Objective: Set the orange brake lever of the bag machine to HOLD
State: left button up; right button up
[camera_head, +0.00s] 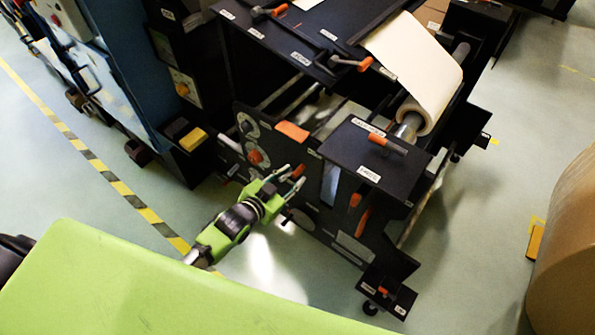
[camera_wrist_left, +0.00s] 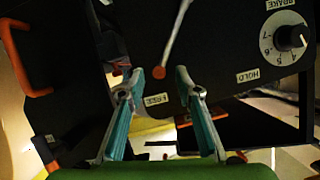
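The brake lever shows in the left wrist view as a thin metal rod with an orange knob (camera_wrist_left: 159,73) at its lower end. The knob end is by the FREE label (camera_wrist_left: 157,99); the HOLD label (camera_wrist_left: 248,75) is to the right. My left gripper (camera_wrist_left: 161,80) is open, with one fingertip on each side of the knob. Contact cannot be told. In the head view my left gripper (camera_head: 291,178) reaches the bag machine's dark side panel (camera_head: 325,225), and the orange knob (camera_head: 298,171) shows at its fingertips. My right gripper is not in view.
A brake dial (camera_wrist_left: 286,38) with a black knob is at the right in the wrist view. An orange handle (camera_wrist_left: 20,60) is at its left. In the head view, a black shelf (camera_head: 345,155) juts out above right of the gripper. A large brown roll (camera_head: 565,245) stands far right.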

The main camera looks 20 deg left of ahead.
aim_at(289, 174)
pick_arm(q)
jog(key=shift+x, duration=2.1)
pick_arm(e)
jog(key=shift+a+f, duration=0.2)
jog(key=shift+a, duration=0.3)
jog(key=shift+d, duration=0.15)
pick_arm(q)
grip_shut()
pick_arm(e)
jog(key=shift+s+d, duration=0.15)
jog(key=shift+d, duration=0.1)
